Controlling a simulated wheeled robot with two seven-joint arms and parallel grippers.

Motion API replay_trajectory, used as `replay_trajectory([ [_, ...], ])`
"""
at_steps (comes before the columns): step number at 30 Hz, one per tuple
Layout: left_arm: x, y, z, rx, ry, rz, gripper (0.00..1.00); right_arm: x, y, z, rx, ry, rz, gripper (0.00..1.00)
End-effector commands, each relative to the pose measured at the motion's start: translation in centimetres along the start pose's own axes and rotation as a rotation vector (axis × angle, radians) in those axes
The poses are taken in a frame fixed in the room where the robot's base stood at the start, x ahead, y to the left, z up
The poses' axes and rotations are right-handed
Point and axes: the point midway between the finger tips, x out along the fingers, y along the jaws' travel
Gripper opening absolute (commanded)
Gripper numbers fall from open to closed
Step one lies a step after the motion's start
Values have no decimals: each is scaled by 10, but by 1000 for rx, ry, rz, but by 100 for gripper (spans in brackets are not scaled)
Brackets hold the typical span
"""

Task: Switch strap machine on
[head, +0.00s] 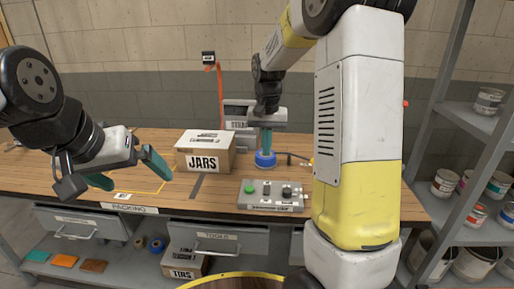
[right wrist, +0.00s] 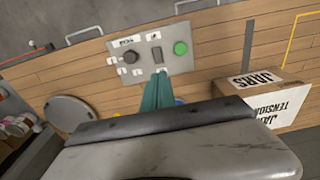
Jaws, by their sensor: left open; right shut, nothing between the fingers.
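The grey control panel (head: 271,195) lies on the workbench front, with a green button (head: 249,188) at its left and dark controls to the right. In the right wrist view the panel (right wrist: 136,62) shows a black knob (right wrist: 124,57), a dark slot-like control and the green button (right wrist: 180,48). My right gripper (head: 266,146) points down behind the panel in the head view, its teal fingers shut and empty; in the wrist view the fingertips (right wrist: 159,76) overlap the panel's edge. Contact cannot be told. My left gripper (head: 130,174) is open and empty above the bench's left part.
A JARS carton (head: 205,156) stands left of the panel. A blue roll (head: 265,159) sits beneath my right gripper in the head view. Shelves with paint cans (head: 445,182) are at the right.

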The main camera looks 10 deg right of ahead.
Motion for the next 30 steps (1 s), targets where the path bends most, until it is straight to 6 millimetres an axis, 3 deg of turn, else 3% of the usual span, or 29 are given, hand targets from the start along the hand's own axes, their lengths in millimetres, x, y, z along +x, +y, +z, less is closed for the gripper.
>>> replay_trajectory([
  [22, 0, 0, 0, 0, 0, 0, 100, 1, 4, 12, -1, 97, 6, 0],
  [26, 0, 0, 0, 0, 0, 0, 100, 14, 4, 11, -1, 94, 7, 0],
  [30, 0, 0, 0, 0, 0, 0, 100, 40, 5, 9, -1, 92, 9, 0],
])
